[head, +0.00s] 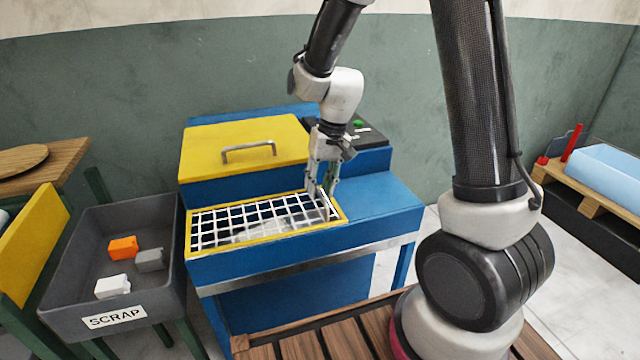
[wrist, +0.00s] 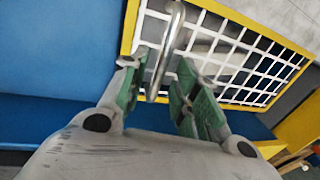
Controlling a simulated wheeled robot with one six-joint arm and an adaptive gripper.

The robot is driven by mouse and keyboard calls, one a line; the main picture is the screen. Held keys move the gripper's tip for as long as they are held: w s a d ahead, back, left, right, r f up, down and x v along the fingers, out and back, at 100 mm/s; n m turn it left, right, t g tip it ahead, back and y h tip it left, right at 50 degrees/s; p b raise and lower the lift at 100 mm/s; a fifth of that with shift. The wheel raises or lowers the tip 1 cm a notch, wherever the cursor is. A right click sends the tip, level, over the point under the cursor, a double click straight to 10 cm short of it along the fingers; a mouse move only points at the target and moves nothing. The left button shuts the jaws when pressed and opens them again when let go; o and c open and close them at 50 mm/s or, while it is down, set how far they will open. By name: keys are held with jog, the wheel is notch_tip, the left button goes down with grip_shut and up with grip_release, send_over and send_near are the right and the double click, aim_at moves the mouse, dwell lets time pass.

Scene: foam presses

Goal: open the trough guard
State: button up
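The trough guard (head: 262,221) is a white grid in a yellow frame, lying flat over the trough in the front of the blue press. A metal bar handle (wrist: 167,50) stands up from the guard's near side in the wrist view. My gripper (head: 321,190) is at the right end of the guard, pointing down. In the wrist view my gripper (wrist: 158,95) is open, with its green-padded fingers on either side of the handle and gaps visible. The grid also shows beyond the fingers in the wrist view (wrist: 235,48). The fingers hide part of the handle in the head view.
A yellow lid (head: 215,142) with its own metal handle lies behind the guard. A dark control box with a green button (head: 358,124) stands behind my gripper. A grey SCRAP bin (head: 83,226) with several blocks stands left. The blue top right of the guard is clear.

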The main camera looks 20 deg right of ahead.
grip_shut()
